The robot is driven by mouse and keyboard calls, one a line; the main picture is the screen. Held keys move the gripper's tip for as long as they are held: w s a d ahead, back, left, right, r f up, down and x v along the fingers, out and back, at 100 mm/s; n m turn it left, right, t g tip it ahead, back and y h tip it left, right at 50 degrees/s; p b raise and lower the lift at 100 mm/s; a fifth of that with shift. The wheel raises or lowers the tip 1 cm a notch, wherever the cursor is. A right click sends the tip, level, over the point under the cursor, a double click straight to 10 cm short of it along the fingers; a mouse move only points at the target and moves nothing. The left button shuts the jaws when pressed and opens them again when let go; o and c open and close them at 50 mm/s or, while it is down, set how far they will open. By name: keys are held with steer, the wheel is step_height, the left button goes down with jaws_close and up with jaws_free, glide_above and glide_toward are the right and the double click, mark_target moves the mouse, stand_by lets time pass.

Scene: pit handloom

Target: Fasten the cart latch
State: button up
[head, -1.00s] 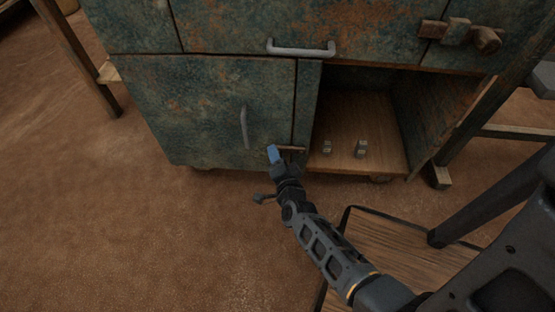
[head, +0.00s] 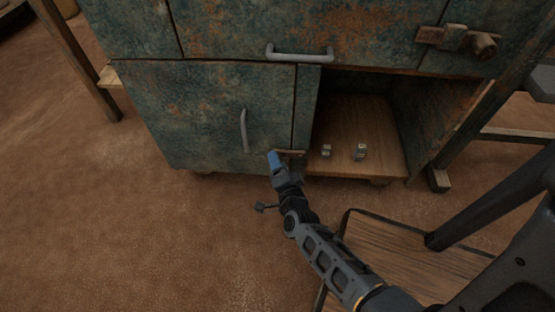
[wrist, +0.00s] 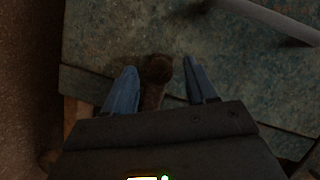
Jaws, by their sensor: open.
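The cart (head: 195,105) is a worn green cabinet with a lower door shut at left and an open compartment at right. A small brown latch bar (head: 292,152) sits low at the door's right edge, partly hidden by my gripper. My gripper (head: 275,158) is at the latch, its blue fingers in front of the door. In the wrist view, my gripper's fingers (wrist: 160,84) are apart, with a dark round knob (wrist: 157,68) and a brown bar between them. Neither finger clearly touches the knob.
A grey door handle (head: 244,130) is just left of my gripper; it also crosses the wrist view's top right (wrist: 270,20). Small blocks (head: 361,151) stand in the compartment. Another latch (head: 457,38) is at upper right. The floor (head: 150,240) at left is clear.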

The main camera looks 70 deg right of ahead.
steer(key=p+v, duration=0.1)
steer(key=v, duration=0.5)
stand_by(0.5)
steer(key=s+a+r+n+t+y, duration=0.3)
steer(key=s+a+r+n+y, duration=0.3)
steer(key=a+r+n, duration=0.4)
steer(key=s+a+r+n+t+y, duration=0.2)
steer(key=s+a+r+n+y, duration=0.2)
steer(key=s+a+r+n, duration=0.6)
step_height(320, 180, up, 38)
steer(key=w+n+y+p, duration=0.1)
steer(key=n+y+p, duration=0.1)
steer(key=p, duration=2.7)
steer(key=shift+d+r+n+y+p, duration=0.15)
steer(key=shift+d+n+y+p, duration=0.2)
steer(key=shift+n, duration=0.45)
